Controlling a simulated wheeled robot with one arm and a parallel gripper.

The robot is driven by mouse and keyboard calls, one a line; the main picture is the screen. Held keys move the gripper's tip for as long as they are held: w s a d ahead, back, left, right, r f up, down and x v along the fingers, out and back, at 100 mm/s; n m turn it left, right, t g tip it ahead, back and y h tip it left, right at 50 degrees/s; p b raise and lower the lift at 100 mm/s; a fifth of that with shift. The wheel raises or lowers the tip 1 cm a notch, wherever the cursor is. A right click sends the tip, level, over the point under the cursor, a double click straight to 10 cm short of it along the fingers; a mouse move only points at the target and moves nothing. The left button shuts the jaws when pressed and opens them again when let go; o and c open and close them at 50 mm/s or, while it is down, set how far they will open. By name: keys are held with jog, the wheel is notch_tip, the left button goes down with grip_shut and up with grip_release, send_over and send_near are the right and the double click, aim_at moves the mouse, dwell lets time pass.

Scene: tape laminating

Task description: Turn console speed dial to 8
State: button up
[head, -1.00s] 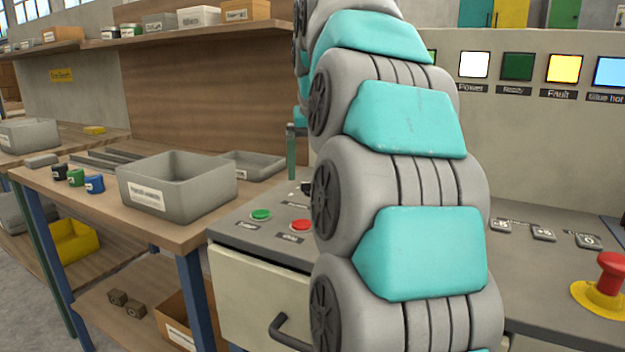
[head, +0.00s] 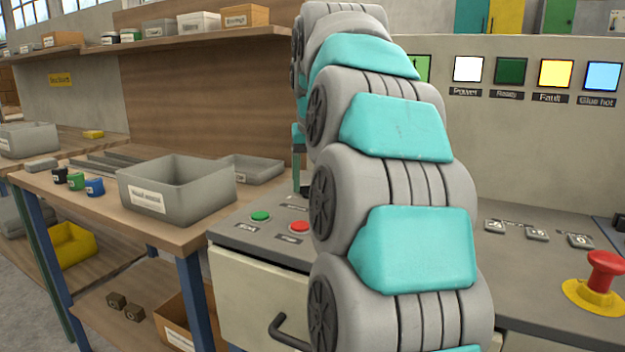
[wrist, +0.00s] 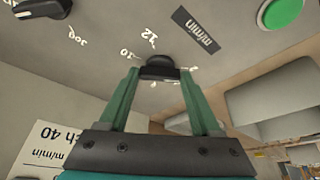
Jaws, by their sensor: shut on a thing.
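The speed dial (wrist: 159,70) is a small black knob on the grey console panel (wrist: 120,75), in the upper middle of the wrist view. White scale marks, among them 10 and 12, stand beside it, with a dark "m/min" label (wrist: 196,30) close by. My gripper (wrist: 160,78) has its two green fingers shut on the dial, one on each side. The dial's pointer and the number it marks cannot be made out. In the head view my arm hides the dial and most of the gripper.
A second black knob (wrist: 42,10) and a green button (wrist: 281,12) are near the dial. The head view shows a green button (head: 260,216), a red button (head: 299,227), a red emergency stop (head: 606,264) and a grey bin (head: 180,190) on the left bench.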

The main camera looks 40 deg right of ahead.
jog(key=c, duration=0.4)
jog(key=shift+m, duration=0.3)
jog(key=shift+w+a+f+m+g+h+b, duration=0.1)
jog(key=shift+m+g+h+b, duration=0.25)
jog(key=shift+m+b, duration=0.45)
jog(key=m+g, duration=0.1)
jog(key=m, duration=0.2)
jog(key=shift+w+m+h+b, duration=0.15)
jog(key=shift+m+h+b, duration=0.15)
jog(key=shift+m+h, duration=0.1)
jog(key=m, duration=0.1)
jog(key=m+g+p, duration=0.1)
jog(key=m, duration=0.1)
jog(key=shift+w+a+r, duration=0.1)
jog(key=shift+a+r, duration=0.05)
jog(key=shift+r, duration=0.1)
jog(key=shift+f+m+g+h+p, duration=0.1)
jog(key=shift+m+g+h+p, duration=0.2)
jog(key=shift+m+p, duration=0.4)
jog(key=shift+m, duration=0.3)
